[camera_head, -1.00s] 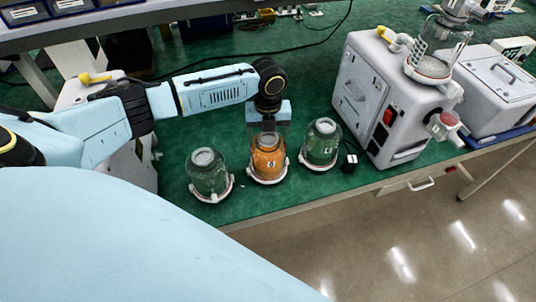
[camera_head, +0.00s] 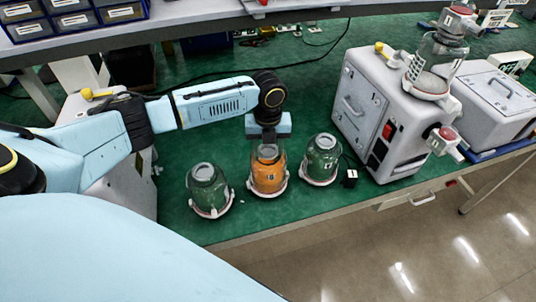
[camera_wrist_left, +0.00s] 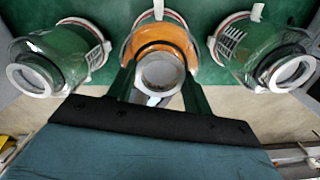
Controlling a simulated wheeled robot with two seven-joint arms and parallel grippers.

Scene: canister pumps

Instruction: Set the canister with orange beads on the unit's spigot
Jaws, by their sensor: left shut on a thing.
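In the left wrist view the fingers (camera_wrist_left: 158,85) lie on both sides of the orange canister's (camera_wrist_left: 160,40) grey cap. The unit (camera_head: 380,115) is a white box with a red switch at the right. A clear canister (camera_head: 432,70) sits on its top. A red-capped spigot (camera_head: 446,134) sticks out of its front right side. My right gripper is not in view.
A small black block (camera_head: 350,178) lies near the unit. A grey box (camera_head: 495,105) stands right of the unit. The green bench top's (camera_head: 230,228) front edge is close.

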